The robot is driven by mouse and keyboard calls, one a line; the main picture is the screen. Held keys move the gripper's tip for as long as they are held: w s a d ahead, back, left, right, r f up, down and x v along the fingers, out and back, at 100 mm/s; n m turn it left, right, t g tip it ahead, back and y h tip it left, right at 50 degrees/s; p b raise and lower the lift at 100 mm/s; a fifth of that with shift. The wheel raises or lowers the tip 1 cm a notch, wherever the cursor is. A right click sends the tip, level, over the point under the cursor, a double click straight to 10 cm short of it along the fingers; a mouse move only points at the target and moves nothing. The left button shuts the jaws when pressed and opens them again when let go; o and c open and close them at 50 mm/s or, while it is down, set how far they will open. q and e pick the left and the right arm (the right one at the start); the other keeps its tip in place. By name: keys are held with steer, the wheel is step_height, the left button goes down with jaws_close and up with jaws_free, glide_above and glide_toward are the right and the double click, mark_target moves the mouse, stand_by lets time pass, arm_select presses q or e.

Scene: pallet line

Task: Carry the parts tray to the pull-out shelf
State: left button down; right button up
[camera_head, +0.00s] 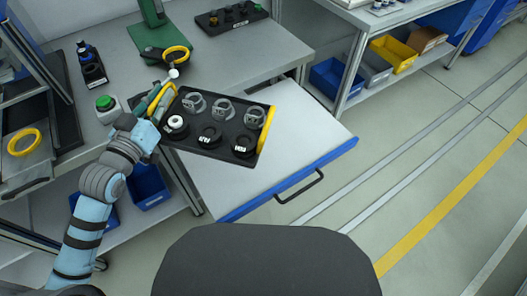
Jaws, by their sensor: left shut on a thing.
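The black parts tray (203,149) has yellow end handles and holds several round parts, grey ones in the back row and mostly black ones in front. My left gripper (158,101) is shut on the tray's left yellow handle. The tray is over the left part of the pull-out shelf (290,140), and I cannot tell whether it touches it. The shelf is pulled out, with a pale top, a blue front edge and a black pull handle. The tray hides part of its left side. My right gripper is not in view.
The grey workbench (205,65) behind holds a green stand (161,50) and another black tray (232,17). A green button box (107,107) stands at left. Blue, grey and yellow bins (394,52) sit on a rack at right. The shelf's right part is bare.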

arm_select(q)
steer(key=shift+n+y, duration=0.6)
steer(key=shift+n, duration=0.1)
steer(key=w+f+b, duration=0.1)
steer(key=f+b, duration=0.2)
steer(key=f, duration=0.3)
steer(key=w+a+f+b, duration=0.1)
steer(key=f+b, duration=0.3)
steer(key=f, duration=0.2)
steer(key=w+f+b, duration=0.1)
steer(key=f+b, duration=0.3)
steer(key=f, duration=0.2)
steer(key=shift+w+a, duration=0.25)
steer(key=shift+w, duration=0.1)
steer(key=shift+f+b, duration=0.55)
step_height(320, 180, down, 4)
steer(key=b, duration=0.3)
steer(key=shift+r, duration=0.25)
steer(key=c, duration=1.7)
jaws_free()
steer(key=shift+s, duration=0.1)
steer(key=shift+o, duration=0.2)
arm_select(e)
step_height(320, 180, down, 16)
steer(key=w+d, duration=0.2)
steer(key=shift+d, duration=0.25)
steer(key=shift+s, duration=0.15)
